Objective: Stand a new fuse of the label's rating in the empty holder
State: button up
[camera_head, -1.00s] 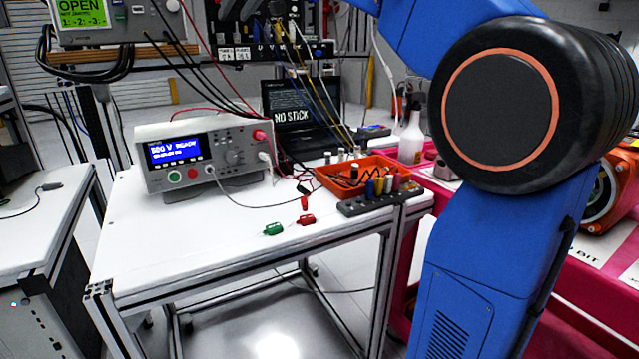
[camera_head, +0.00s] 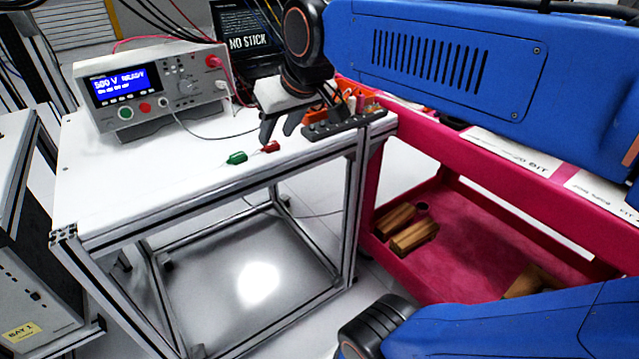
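My gripper (camera_head: 279,131) hangs over the right part of the white bench, with dark fingers pointing down and a visible gap between them. It looks open, and nothing shows between the fingers. A dark grey rack (camera_head: 345,123) lies just right of the gripper at the bench's right end. A pale upright piece (camera_head: 351,103) shows at the rack; the gripper and arm hide most of what stands there. An orange bin (camera_head: 368,98) behind the rack is partly hidden. No rating label is readable, and I cannot tell which place is the empty holder.
The tester (camera_head: 152,84) reading "500 V READY" stands at the back left of the white bench (camera_head: 120,180). A green clip (camera_head: 237,158) and a red clip (camera_head: 270,147) lie near the front edge. A magenta cart (camera_head: 420,140) stands right. The bench's left front is clear.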

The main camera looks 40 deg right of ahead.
jog(key=s+d+f+g, duration=0.1)
jog(key=s+f+g, duration=0.1)
jog(key=s+f, duration=1.1)
notch_tip(320, 180, down, 2)
jog(key=shift+f, duration=0.1)
jog(key=shift+w, duration=0.1)
